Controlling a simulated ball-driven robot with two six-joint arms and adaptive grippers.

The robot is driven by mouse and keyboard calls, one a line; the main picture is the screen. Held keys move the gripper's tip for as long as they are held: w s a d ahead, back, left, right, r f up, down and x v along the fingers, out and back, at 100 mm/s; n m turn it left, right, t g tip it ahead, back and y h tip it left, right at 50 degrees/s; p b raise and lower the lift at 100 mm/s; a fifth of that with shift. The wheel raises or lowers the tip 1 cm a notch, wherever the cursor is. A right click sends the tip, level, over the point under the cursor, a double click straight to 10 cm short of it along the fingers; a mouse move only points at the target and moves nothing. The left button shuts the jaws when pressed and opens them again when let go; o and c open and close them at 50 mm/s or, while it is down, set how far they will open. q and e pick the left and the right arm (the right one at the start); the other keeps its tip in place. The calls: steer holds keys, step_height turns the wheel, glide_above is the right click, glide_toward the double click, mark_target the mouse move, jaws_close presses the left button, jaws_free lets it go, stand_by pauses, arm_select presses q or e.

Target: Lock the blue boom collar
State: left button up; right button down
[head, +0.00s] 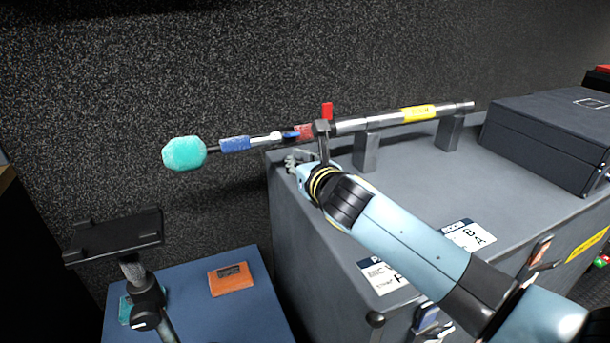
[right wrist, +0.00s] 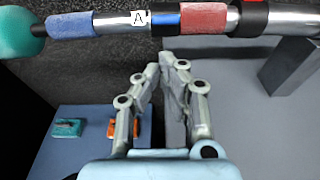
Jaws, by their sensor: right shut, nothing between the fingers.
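A boom pole (head: 362,124) lies level, with a teal foam head (head: 184,153) and a blue textured sleeve (head: 235,144) at its left end. The blue collar (head: 291,135) sits between a white section and a red textured sleeve (head: 304,131). In the right wrist view the blue collar (right wrist: 166,18) shows as a smooth blue strip on a dark ring, right of a label marked A. Its strip appears to lie along the pole. My right gripper (head: 295,160) is shut and empty, just below the pole and apart from the collar. My left gripper is out of view.
A dark collar with an upright red lever (head: 327,111) is right of the red sleeve. Two grey supports (head: 367,152) hold the pole over a grey case (head: 415,170). A black box (head: 550,135) stands right. An orange block (head: 231,280) lies on a lower blue surface (head: 240,318).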

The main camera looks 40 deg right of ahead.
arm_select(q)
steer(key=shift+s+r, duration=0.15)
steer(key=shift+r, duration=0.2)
arm_select(e)
steer(key=shift+w+r, duration=0.3)
steer(key=shift+r, duration=0.6)
